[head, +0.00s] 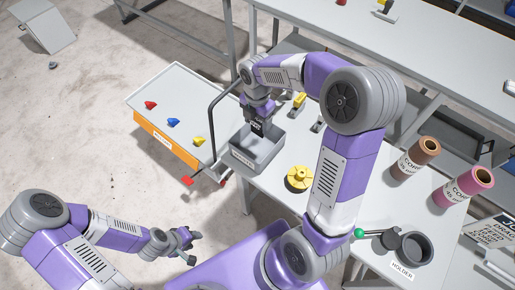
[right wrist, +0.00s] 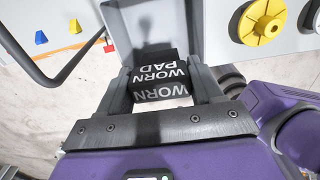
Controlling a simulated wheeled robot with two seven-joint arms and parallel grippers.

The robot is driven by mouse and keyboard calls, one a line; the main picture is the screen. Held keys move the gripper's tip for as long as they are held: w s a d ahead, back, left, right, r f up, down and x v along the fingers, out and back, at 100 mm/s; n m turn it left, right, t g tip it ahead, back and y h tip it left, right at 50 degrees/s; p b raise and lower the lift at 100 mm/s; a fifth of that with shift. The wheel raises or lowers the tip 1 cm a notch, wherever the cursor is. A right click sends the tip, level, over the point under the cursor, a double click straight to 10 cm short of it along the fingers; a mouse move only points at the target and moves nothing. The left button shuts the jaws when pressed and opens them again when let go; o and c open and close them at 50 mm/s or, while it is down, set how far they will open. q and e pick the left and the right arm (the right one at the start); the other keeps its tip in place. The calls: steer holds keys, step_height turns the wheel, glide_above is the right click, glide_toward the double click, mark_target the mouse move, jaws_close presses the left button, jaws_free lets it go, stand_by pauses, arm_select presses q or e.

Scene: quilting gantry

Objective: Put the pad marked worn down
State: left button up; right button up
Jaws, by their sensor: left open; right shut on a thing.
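The black pad (right wrist: 160,78), lettered "WORN PAD" in white, sits between the two fingers of my right gripper (right wrist: 163,85). In the head view this pad (head: 256,127) hangs over the open grey bin (head: 268,166), apart from its floor as far as I can tell. The bin has a small label on its near side, too small to read. My right gripper (head: 257,120) is shut on the pad, pointing down. My left gripper (head: 190,246) is open and empty, low at the left, away from the table.
A dark bent rail (head: 212,110) stands just left of the bin. A tray with an orange side (head: 165,140) holds small coloured pieces. A yellow wheel (head: 299,178) lies right of the bin. Two thread cones (head: 415,158) and a round holder (head: 408,247) stand further right.

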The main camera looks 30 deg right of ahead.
mark_target(257, 134)
step_height(257, 134, down, 10)
steer(key=shift+r+b, duration=0.1)
steer(key=shift+b, duration=1.15)
steer(key=shift+f, duration=0.2)
steer(key=o, duration=1.4)
step_height(257, 134, up, 12)
steer(key=p, duration=0.3)
steer(key=shift+r, duration=0.15)
